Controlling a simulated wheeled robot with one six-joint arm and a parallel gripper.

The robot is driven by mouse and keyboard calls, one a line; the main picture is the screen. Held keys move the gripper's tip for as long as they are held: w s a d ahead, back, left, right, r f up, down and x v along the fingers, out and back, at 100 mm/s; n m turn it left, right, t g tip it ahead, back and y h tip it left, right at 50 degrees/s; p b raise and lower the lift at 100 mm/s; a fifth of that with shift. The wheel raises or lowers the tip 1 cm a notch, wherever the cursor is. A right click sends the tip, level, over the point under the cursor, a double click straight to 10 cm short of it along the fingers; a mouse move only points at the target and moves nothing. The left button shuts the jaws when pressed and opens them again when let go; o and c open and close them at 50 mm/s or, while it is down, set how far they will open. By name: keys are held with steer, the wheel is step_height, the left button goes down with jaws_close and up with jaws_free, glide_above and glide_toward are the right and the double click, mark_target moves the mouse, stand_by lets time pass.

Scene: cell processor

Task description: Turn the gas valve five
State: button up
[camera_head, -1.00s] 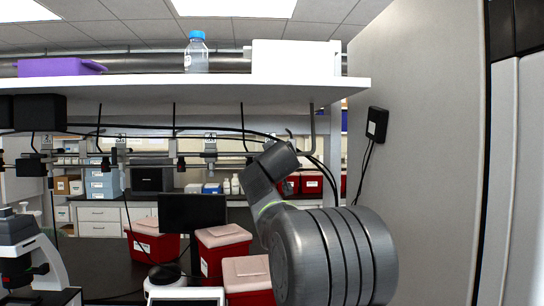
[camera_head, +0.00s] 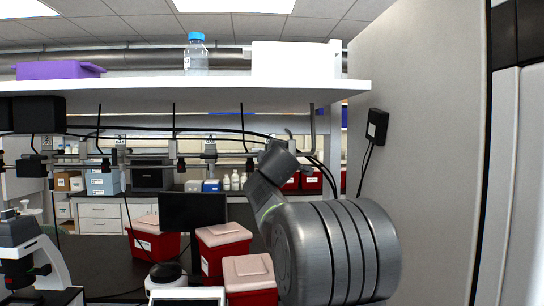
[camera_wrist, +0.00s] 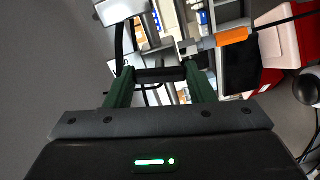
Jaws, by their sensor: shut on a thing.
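The gas valve handle (camera_wrist: 160,75) is a dark bar in the wrist view. It lies between the two green fingers of my gripper (camera_wrist: 159,82), which is shut on it. In the head view my arm's end reaches up to the pipe below the shelf, at the right end of the valve row. My own wrist hides the held valve and the fingertips there. No number can be read on it.
Several similar valves, one of them a dark valve (camera_head: 181,164), hang along the pipe to the left. A white shelf (camera_head: 200,88) runs above. A tall grey panel (camera_head: 425,150) stands at right. Red bins (camera_head: 224,255), a monitor (camera_head: 192,211) and a microscope (camera_head: 28,262) stand below.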

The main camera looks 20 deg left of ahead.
steer(key=shift+n, duration=1.2)
steer(key=o, duration=1)
steer(key=b+v, duration=0.3)
steer(key=v, duration=1.1)
steer(key=shift+b, duration=0.3)
steer(key=shift+w+a, duration=0.1)
steer(key=shift+w, duration=0.05)
steer(key=p+x, duration=0.4)
steer(key=x, duration=0.9)
steer(key=shift+w+a, duration=0.15)
steer(key=shift+w, duration=0.2)
